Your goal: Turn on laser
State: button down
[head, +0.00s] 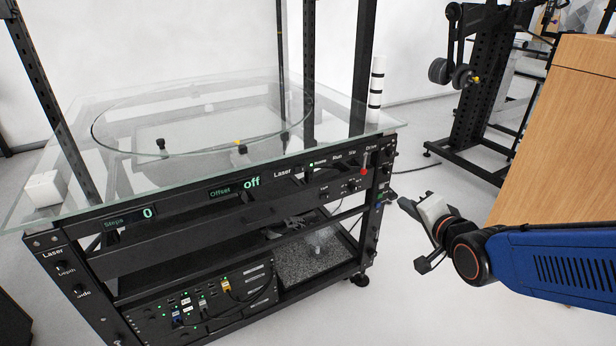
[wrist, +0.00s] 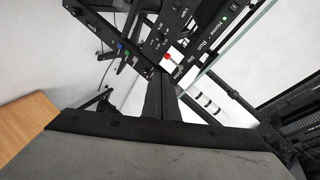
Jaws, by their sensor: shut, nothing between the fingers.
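The black turntable rig has a front control panel (head: 300,190) with a "Laser" label, a small green light, small switches and a red knob (head: 363,171) at its right end. The red knob also shows in the wrist view (wrist: 167,56). An "Offset" display (head: 236,188) reads "off". The left corner post has another "Laser" label above two black knobs (head: 65,267). My gripper (head: 402,203) is right of the panel's right end, apart from it in the head view. It is shut and empty. In the wrist view, its dark finger (wrist: 163,98) points toward the panel.
A glass top (head: 215,130) overhangs the panel, with a white block (head: 45,189) at its left corner. A striped cylinder (head: 376,85) stands at the back right corner. A wooden cabinet (head: 565,130) is at right.

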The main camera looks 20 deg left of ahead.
aim_at(303, 169)
jog(key=s+a+m+y, duration=0.1)
jog(key=s+a+y, duration=0.1)
jog(key=a, duration=0.6)
jog(key=s+a+m+y, duration=0.1)
jog(key=s+a+y, duration=0.2)
jog(key=a, duration=0.5)
jog(key=shift+y, duration=0.6)
jog(key=shift+a, duration=0.1)
jog(key=x, duration=1.4)
jog(key=shift+a, duration=0.1)
